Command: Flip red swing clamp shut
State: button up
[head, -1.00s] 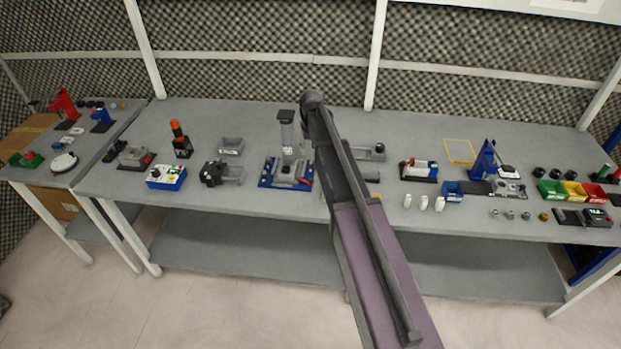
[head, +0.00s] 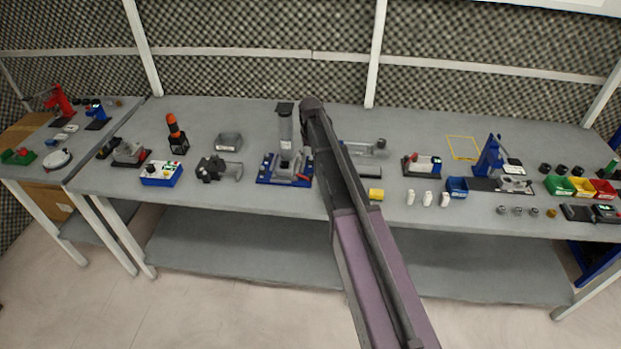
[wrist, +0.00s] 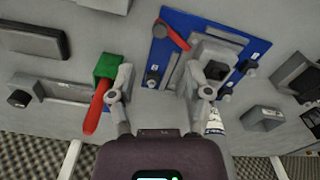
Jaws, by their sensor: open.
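The blue fixture plate (head: 285,168) stands on the long bench, left of my arm. A small red part (head: 302,177) shows at the plate's right in the head view. My gripper (wrist: 160,92) is open and empty above the bench, its fingers spread at the plate's near side in the wrist view. It is hidden in the head view.
A green block (wrist: 107,67) with a red handle (wrist: 96,107) lies near my left finger in the wrist view. A grey bin (head: 229,142) and a grey vise-like tool (head: 217,169) stand left of the fixture. A yellow block (head: 376,195) lies right of my arm.

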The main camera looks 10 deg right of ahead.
aim_at(311, 175)
jog(key=shift+f+b, duration=3.75)
jog(key=shift+f, duration=0.25)
grip_shut()
